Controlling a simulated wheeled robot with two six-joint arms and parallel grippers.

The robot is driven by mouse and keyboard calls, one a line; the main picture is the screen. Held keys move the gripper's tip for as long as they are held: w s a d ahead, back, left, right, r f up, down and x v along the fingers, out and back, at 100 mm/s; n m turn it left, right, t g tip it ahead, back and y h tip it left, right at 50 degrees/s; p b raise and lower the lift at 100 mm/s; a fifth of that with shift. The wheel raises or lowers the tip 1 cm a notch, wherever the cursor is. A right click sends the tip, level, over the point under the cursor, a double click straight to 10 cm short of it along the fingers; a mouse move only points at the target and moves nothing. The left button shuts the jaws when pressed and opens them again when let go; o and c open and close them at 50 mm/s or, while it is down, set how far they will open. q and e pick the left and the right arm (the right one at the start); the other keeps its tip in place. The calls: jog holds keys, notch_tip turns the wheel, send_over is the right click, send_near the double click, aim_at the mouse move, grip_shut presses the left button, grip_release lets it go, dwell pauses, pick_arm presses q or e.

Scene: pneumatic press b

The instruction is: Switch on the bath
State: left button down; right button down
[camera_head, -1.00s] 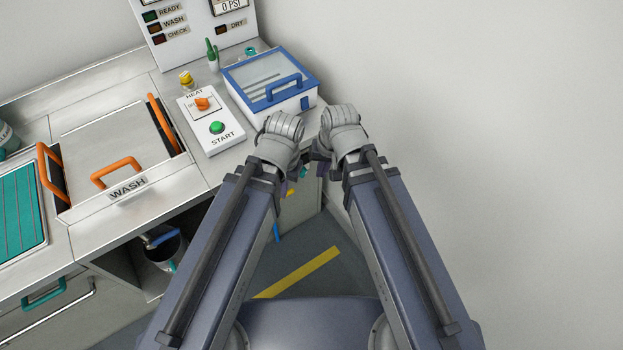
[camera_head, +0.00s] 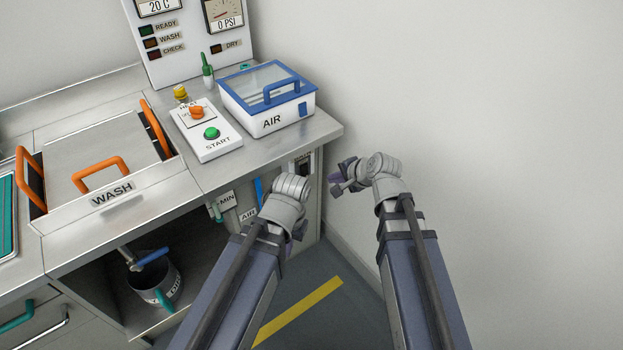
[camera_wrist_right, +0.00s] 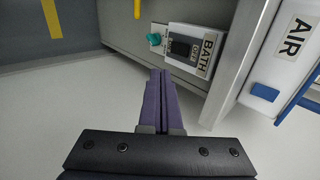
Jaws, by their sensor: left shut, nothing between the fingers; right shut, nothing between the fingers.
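The bath switch (camera_wrist_right: 183,47) is a dark rocker on a light plate labelled BATH, on the cabinet's front, in the right wrist view. The word beside the rocker appears to read OFF. In the head view the switch plate (camera_head: 303,166) is partly visible under the counter's right end. My right gripper (camera_head: 337,183) is shut and empty, to the right of the plate and apart from it. Its purple fingers (camera_wrist_right: 162,72) point towards the plate in the wrist view, a little short of it. My left gripper (camera_head: 297,228) is shut and empty; its fingers are mostly hidden behind the wrist.
A blue-lidded AIR box (camera_head: 265,112) stands above on the counter (camera_head: 235,170). Beside it is a START panel (camera_head: 208,148). A teal knob (camera_wrist_right: 154,39) sits near the switch plate. A wall (camera_head: 500,150) lies to my right. Floor is open below.

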jog(key=b, duration=0.8)
send_near(306, 175)
jog(key=s+d+f+x, duration=0.1)
jog(key=x, duration=0.4)
jog(key=shift+w+a, duration=0.7)
jog(key=shift+w, duration=0.05)
jog(key=shift+w+a+f, duration=0.1)
jog(key=shift+w+f, duration=0.05)
jog(key=shift+r, duration=0.2)
